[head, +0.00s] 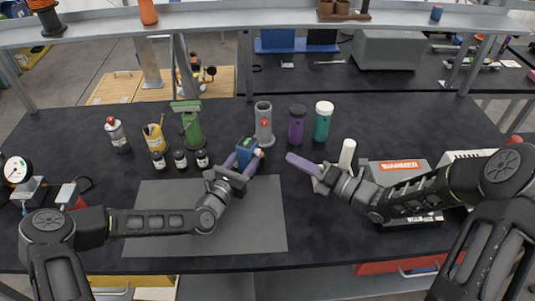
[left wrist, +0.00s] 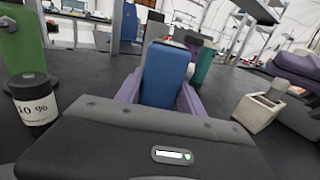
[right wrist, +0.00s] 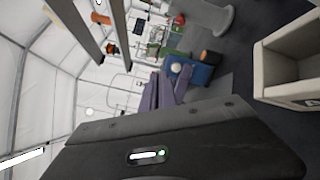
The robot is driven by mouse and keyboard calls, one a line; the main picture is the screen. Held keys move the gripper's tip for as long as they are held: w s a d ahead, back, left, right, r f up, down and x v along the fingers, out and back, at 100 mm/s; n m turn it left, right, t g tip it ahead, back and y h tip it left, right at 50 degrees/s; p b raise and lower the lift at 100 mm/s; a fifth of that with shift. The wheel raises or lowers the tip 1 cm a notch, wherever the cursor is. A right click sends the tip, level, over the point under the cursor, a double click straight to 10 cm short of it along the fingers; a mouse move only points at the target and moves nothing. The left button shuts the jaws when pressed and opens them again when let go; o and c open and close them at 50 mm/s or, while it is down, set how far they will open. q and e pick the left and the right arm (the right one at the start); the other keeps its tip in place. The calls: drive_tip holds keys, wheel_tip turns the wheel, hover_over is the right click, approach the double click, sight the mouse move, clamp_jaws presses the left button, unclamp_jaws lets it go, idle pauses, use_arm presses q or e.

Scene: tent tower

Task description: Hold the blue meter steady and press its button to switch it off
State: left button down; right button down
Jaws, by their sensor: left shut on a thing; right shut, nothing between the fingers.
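In the left wrist view the meter (left wrist: 166,76) shows a plain blue face between the fingers.
A grey cylinder (head: 263,124), a purple one (head: 297,125) and a teal one (head: 323,121) stand behind. A green stand (head: 190,126) and several dark jars (head: 180,159) are left. A cream open-topped holder (left wrist: 259,112) stands near my right gripper. The grey mat (head: 160,215) is clear in front.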

drive_tip(key=s+d+r+n+g+h, duration=0.1)
drive_tip(key=s+d+r+n+g, duration=0.1)
drive_tip(key=d+n, duration=0.4)
drive_tip(key=s+d+r+n+g+h, duration=0.1)
drive_tip(key=s+d+r+n+g, duration=0.2)
drive_tip(key=d+n, duration=0.3)
drive_tip(key=shift+d+r+n, duration=0.25)
drive_tip(key=shift+n, duration=0.95)
approach(258, 152)
drive_tip(key=d+f+x, duration=0.1)
drive_tip(key=x, duration=0.5)
drive_tip(key=shift+w+a, duration=0.3)
drive_tip(key=shift+a, duration=0.15)
